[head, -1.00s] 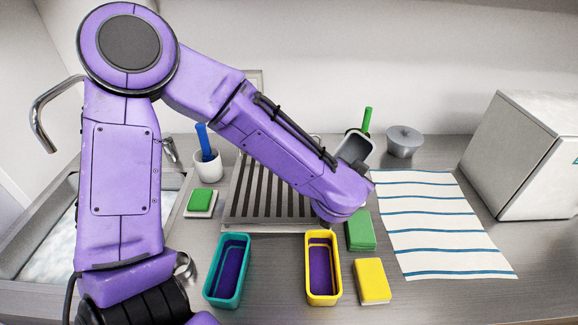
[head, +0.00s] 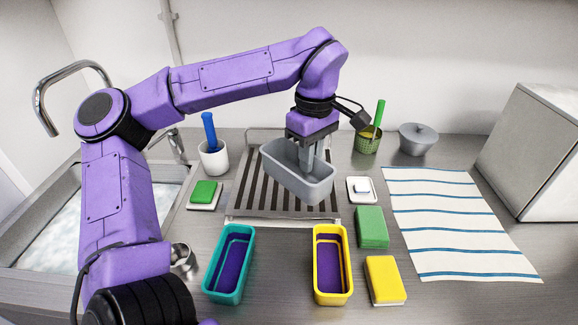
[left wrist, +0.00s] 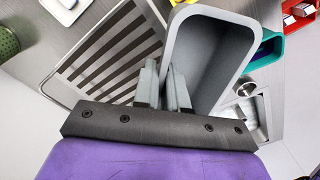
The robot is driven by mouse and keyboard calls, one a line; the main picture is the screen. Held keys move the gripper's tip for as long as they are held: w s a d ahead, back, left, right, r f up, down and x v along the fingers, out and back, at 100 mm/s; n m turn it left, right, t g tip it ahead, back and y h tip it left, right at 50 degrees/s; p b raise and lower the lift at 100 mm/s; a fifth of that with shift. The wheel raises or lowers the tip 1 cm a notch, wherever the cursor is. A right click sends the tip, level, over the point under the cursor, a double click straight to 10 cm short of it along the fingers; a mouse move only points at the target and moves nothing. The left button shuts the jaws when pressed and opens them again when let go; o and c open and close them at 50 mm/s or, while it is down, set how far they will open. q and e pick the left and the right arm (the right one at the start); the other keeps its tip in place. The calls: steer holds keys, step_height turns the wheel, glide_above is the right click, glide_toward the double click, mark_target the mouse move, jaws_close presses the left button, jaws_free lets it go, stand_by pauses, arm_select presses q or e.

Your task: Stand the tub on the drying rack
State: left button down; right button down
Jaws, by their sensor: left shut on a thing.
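The grey tub (head: 300,186) is over the slatted drying rack (head: 240,190), opening upward and roughly upright. My left gripper (head: 308,160) comes down from above and is shut on a wall of the tub, with a finger inside it. In the left wrist view the fingers (left wrist: 165,90) pinch the wall of the tub (left wrist: 212,55), and the rack (left wrist: 115,55) lies to the left. I cannot tell whether the tub's underside touches the slats. It hides part of the rack's right half. My right gripper does not show.
Teal (head: 228,265) and yellow (head: 332,265) containers stand in front of the rack. A white cup (head: 214,160) is left of it; a soap dish (head: 361,190) and green sponge (head: 371,227) are right. A striped towel (head: 450,225) lies farther right. The sink (head: 45,235) is left.

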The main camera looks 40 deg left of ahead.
arm_select(q)
steer(key=w+a+f+p, duration=0.1)
steer(key=w+a+f, duration=0.1)
steer(key=a+f, duration=0.1)
steer(key=w+a+f+p, duration=0.1)
steer(key=w+a+f, duration=0.1)
steer(key=a+f, duration=0.1)
steer(key=w+a+f+p, duration=0.1)
steer(key=w+a+f, duration=0.2)
steer(key=shift+a, duration=0.4)
step_height(320, 180, down, 3)
steer(key=shift+a+r, duration=0.15)
steer(key=shift+f, duration=0.35)
steer(key=c, duration=1.2)
jaws_free()
steer(key=shift+w, duration=0.1)
step_height(320, 180, up, 12)
steer(key=shift+w+r, duration=0.1)
